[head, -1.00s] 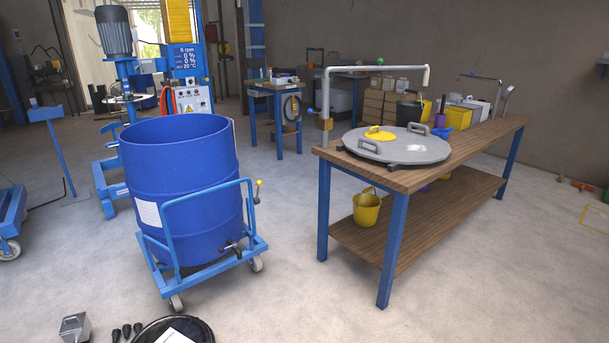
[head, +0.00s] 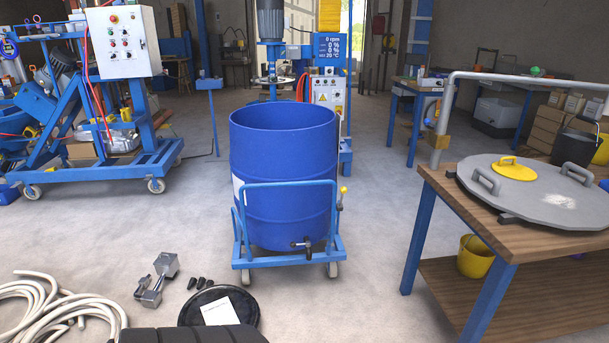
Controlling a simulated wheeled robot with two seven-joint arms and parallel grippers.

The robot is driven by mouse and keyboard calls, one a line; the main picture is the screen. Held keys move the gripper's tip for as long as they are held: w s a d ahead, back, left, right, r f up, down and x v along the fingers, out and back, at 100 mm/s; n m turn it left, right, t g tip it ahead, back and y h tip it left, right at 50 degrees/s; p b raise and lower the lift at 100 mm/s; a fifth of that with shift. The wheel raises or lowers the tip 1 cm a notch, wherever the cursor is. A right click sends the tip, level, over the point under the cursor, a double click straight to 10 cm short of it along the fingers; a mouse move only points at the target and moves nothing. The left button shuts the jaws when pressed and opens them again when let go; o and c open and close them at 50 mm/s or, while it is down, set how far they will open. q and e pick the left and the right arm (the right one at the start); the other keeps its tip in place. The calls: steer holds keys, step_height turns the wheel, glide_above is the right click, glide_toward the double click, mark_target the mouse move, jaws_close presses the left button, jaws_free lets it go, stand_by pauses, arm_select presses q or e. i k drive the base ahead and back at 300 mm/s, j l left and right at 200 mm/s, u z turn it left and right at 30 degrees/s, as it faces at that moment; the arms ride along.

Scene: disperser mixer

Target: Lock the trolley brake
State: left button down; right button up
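The blue trolley (head: 288,262) stands on the floor near the middle of the head view, with its push handle facing me. It carries a large open blue drum (head: 268,165). A lever with a yellow knob (head: 343,190) rises at the trolley's right side, close against the drum; it looks upright, but whether the brake is on cannot be told. A dark valve (head: 303,245) sits low at the drum's front. Small grey wheels (head: 333,270) show under the frame. Neither of my grippers is in view.
A wooden workbench (head: 560,245) with a grey lid (head: 535,192) stands at the right. Before the trolley lie a pale coiled hose (head: 50,305), a metal fitting (head: 157,278) and a black disc (head: 218,306). A blue wheeled machine (head: 110,150) stands at left.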

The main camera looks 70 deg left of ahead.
mark_target(340, 207)
steer(key=i+j+u, duration=0.2)
steer(key=u, duration=0.25)
steer(key=i+j+u, duration=0.1)
steer(key=i+u, duration=0.6)
steer(key=u, duration=0.15)
steer(key=i+l+u, duration=0.1)
steer(key=i+u, duration=0.3)
steer(key=i+l+u, duration=0.15)
steer(key=u, duration=0.3)
steer(key=i+j, duration=0.2)
steer(key=i, duration=0.2)
steer(key=i+j+z, duration=0.1)
steer(key=i+j, duration=0.15)
steer(key=i, duration=0.2)
